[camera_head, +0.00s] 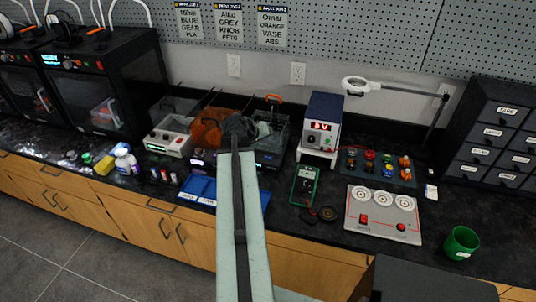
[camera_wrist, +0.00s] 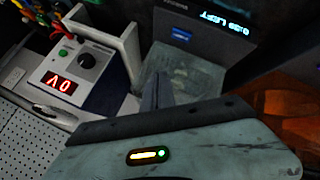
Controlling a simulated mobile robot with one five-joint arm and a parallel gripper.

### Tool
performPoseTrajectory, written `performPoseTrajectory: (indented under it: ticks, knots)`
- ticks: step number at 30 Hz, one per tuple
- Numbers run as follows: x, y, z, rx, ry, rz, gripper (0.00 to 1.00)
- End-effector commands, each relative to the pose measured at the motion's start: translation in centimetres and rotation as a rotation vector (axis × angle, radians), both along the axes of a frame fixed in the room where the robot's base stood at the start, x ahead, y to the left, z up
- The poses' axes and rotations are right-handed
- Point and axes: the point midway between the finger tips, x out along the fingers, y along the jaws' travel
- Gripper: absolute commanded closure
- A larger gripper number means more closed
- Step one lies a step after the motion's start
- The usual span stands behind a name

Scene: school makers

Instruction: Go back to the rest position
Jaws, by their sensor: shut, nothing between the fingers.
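My arm reaches out over the black bench in the head view, and my gripper (camera_head: 238,128) is a dark shape at its far end, in front of an orange object (camera_head: 210,128) and a clear-walled unit (camera_head: 270,130). In the wrist view my gripper (camera_wrist: 163,88) shows as narrow dark fingers close together, with nothing seen between them. The arm hides part of the bench and of the blue tray (camera_head: 202,190).
A power supply (camera_head: 321,122) with a red display stands right of my gripper; it is at left in the wrist view (camera_wrist: 70,80). A green meter (camera_head: 304,186), a switch panel (camera_head: 383,214) and a green cup (camera_head: 461,243) lie right. Black printers (camera_head: 95,85) stand left.

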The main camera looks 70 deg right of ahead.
Motion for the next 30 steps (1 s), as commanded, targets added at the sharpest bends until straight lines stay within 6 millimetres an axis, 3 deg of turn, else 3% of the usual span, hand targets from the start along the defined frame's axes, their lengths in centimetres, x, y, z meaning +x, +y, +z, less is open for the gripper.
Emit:
performPoseTrajectory:
  ticks: [20, 23, 26, 30]
  knots:
    - [0.6, 0.2, -0.1, 0.000, -0.001, 0.009, 1.00]
    - [4.1, 1.5, -0.1, 0.000, -0.001, 0.062, 1.00]
    - [11.0, 4.6, -0.1, 0.000, 0.000, 0.172, 1.00]
    - [21.3, 11.8, -0.3, 0.011, -0.012, 0.350, 1.00]
